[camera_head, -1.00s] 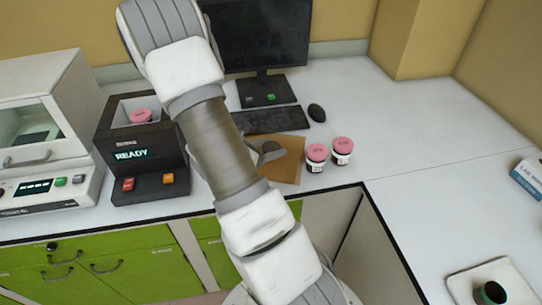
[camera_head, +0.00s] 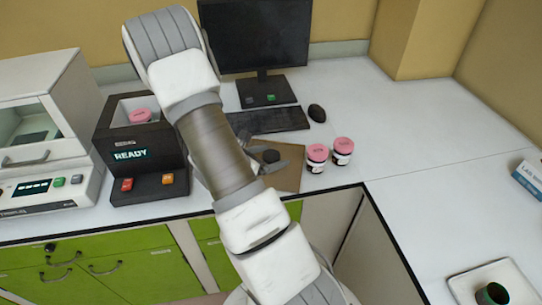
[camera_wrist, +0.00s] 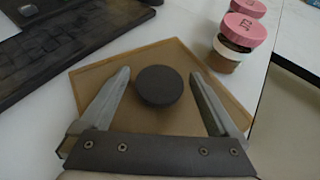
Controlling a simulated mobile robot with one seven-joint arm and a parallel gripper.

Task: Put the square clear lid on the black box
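The square clear lid, brownish and see-through, lies flat on the desk; it shows in the head view (camera_head: 291,178) and the wrist view (camera_wrist: 178,51). Its round black knob (camera_wrist: 159,87) stands up from its middle. My gripper (camera_wrist: 161,74) is open, with one finger on each side of the knob and a gap to both. In the head view my arm hides part of the lid and gripper. The black box (camera_head: 125,138) is left of my arm, its display reading READY, its top open with a pink-capped jar (camera_head: 140,116) inside.
Two pink-capped jars (camera_head: 317,153) (camera_head: 342,147) stand close to the lid's right side. A keyboard (camera_head: 268,120), monitor (camera_head: 258,38) and mouse (camera_head: 317,113) are behind it. A white instrument (camera_head: 40,130) stands left of the black box. The desk to the right is mostly clear.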

